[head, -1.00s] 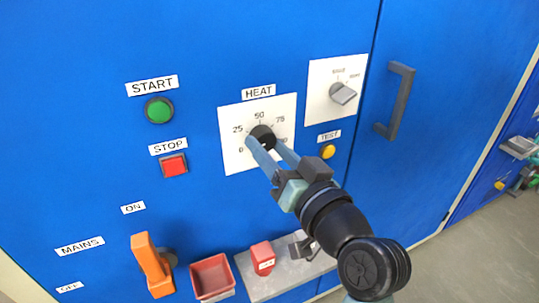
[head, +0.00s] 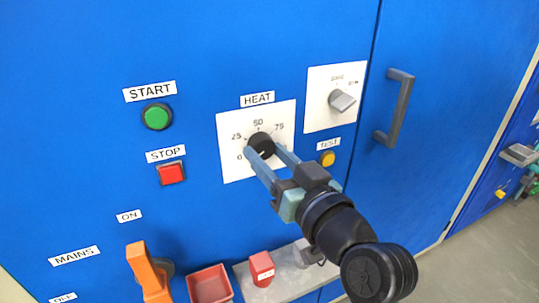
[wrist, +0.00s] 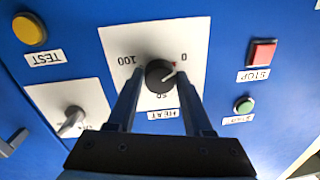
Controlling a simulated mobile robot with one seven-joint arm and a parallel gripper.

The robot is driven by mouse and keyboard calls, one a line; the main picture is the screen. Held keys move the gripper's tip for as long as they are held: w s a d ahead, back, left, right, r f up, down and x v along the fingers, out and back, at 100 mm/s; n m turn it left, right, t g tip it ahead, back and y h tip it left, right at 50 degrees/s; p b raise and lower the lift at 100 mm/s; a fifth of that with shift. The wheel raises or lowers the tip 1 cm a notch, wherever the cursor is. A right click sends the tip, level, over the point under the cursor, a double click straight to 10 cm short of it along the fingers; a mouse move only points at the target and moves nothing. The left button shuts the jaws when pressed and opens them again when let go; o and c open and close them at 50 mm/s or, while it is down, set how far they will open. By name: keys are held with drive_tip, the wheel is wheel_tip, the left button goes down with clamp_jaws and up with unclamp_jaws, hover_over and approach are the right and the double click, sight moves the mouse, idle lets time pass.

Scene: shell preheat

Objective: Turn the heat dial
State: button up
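The heat dial is a round black knob (head: 261,144) on a white scale plate (head: 228,133) under the HEAT label. It also shows in the wrist view (wrist: 158,76), where the plate appears upside down. A pale line on the knob points between 0 and the hidden 25, close to a small red mark near 0. My gripper (head: 264,150) is at the dial, one finger on each side of the knob.
A green START button (head: 157,116) and a red STOP button (head: 171,173) are left of the plate. A grey selector knob (head: 342,100), yellow TEST button (head: 328,158) and door handle (head: 396,108) are right. An orange lever (head: 147,272), red bin (head: 210,285) and grey shelf (head: 290,287) lie below.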

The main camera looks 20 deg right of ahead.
drive_tip(key=o, duration=0.4)
drive_tip(key=s+d+p, duration=0.1)
drive_tip(key=s, duration=1.2)
drive_tip(key=shift+d, duration=0.15)
drive_tip(key=shift+w, duration=0.1)
